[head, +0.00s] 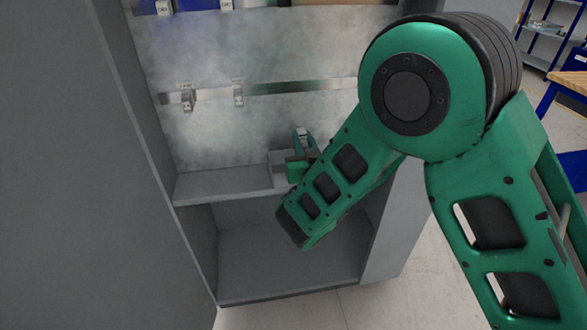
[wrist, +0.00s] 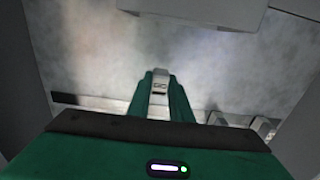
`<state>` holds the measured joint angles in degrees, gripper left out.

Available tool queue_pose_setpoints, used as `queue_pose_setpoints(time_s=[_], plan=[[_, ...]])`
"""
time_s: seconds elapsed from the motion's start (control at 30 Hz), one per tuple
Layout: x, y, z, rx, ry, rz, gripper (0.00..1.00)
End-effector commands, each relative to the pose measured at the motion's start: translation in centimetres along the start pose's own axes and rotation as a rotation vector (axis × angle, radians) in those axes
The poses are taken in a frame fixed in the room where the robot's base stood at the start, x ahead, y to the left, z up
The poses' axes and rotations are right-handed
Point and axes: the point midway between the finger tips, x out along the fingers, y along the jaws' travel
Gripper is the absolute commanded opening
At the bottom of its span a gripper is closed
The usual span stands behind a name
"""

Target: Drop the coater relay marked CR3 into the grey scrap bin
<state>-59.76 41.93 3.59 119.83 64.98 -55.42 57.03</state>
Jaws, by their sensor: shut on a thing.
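My gripper (head: 303,146) is inside the cabinet, in front of its back wall. It is shut on a pale relay (wrist: 160,88), which sits between the green fingers in the wrist view. The relay's dark marking is too small to read. In the head view a small part of this relay (head: 301,134) shows above the fingers. A grey box-like shape (head: 279,158), which looks like the scrap bin, stands on the shelf just behind and left of my gripper. My arm and gripper hide part of it, and its inside is not visible.
A metal rail (head: 290,87) crosses the back wall and carries two relays (head: 187,98) (head: 238,93) at left. More relays (head: 164,8) sit on a higher rail. The shelf (head: 222,184) is bare at left. Cabinet side walls (head: 125,110) limit room sideways.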

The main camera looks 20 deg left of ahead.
Motion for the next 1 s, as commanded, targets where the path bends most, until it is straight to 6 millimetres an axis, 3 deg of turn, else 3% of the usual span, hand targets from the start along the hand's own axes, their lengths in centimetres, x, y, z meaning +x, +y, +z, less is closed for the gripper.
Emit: queue_pose_setpoints(time_s=[0.23, 0.67, 0.7, 0.77, 1.0], plan=[[0.1, -0.4, 2.2, 0.000, 0.000, -0.004, 0.00], [0.0, -0.4, 2.8, 0.000, 0.002, -0.004, 0.00], [0.0, -0.4, 2.8, 0.000, 0.002, -0.004, 0.28], [0.0, -0.4, 2.8, 0.000, 0.002, -0.004, 0.41], [0.0, -0.4, 2.8, 0.000, 0.002, -0.004, 0.41]])
